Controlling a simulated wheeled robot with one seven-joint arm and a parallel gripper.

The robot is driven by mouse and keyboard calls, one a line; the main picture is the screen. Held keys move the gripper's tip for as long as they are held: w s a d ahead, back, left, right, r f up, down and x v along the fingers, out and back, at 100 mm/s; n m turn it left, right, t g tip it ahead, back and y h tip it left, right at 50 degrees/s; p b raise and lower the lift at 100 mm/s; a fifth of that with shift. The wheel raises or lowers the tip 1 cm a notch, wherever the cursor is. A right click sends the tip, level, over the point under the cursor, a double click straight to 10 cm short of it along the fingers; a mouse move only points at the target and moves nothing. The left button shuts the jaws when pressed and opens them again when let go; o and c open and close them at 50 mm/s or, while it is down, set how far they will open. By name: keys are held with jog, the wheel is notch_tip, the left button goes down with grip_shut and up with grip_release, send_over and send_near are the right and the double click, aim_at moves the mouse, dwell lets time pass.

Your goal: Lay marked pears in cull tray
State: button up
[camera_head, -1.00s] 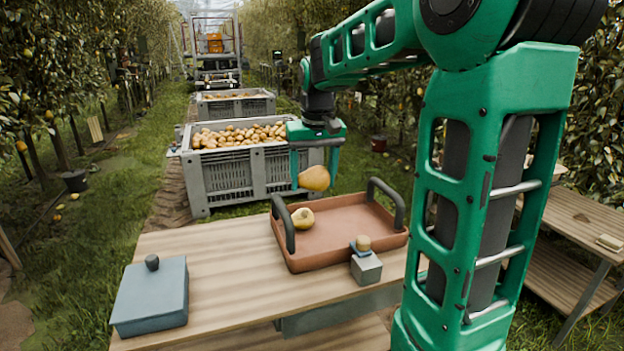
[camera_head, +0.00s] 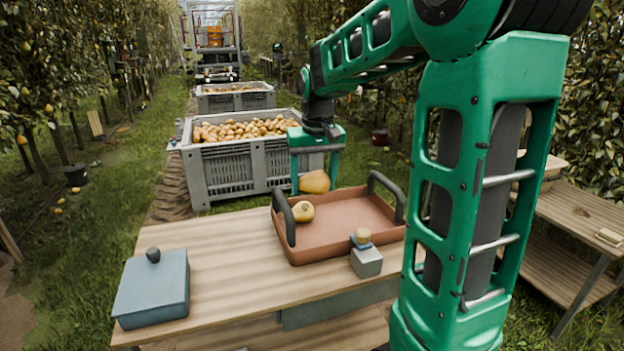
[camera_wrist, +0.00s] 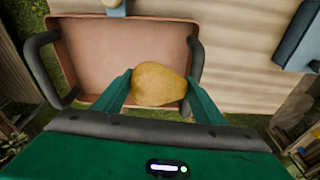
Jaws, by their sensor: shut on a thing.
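My gripper (camera_head: 315,178) is shut on a yellow-brown pear (camera_head: 314,182) and holds it over the far edge of the cull tray. The held pear (camera_wrist: 158,84) sits between both fingers in the wrist view, with no mark that I can make out. The cull tray (camera_head: 345,236) is reddish-brown with two dark handles and stands on the wooden table. Another pear (camera_head: 303,211) lies in the tray at its left side, by the left handle. In the wrist view the tray floor (camera_wrist: 100,50) shows beyond the held pear, and the lying pear is not visible there.
A small grey block-shaped thing with a round tan top (camera_head: 366,258) stands at the tray's near edge. A blue-grey lidded box (camera_head: 153,288) is on the table's left. Large grey bins of pears (camera_head: 240,170) stand behind. The table between box and tray is clear (camera_head: 230,260).

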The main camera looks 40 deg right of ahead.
send_over(312, 243)
jog(key=shift+s+f, duration=0.1)
jog(key=shift+f, duration=6.25)
jog(key=o, duration=1.3)
jog(key=shift+c, duration=0.2)
jog(key=r, duration=0.3)
jog(key=s+r, duration=0.1)
jog(key=r, duration=0.6)
jog(key=shift+s+a+r, duration=0.2)
jog(key=shift+a+r, duration=0.1)
jog(key=s+a+f+m, duration=0.1)
jog(key=s+f, duration=0.1)
jog(key=s, duration=1.1)
jog(key=s+f+m+g, duration=0.1)
jog(key=s+f, duration=0.2)
jog(key=s, duration=1.1)
jog(key=shift+a+g+y, duration=0.3)
jog(key=shift+a+y, duration=0.05)
jog(key=shift+y, duration=0.05)
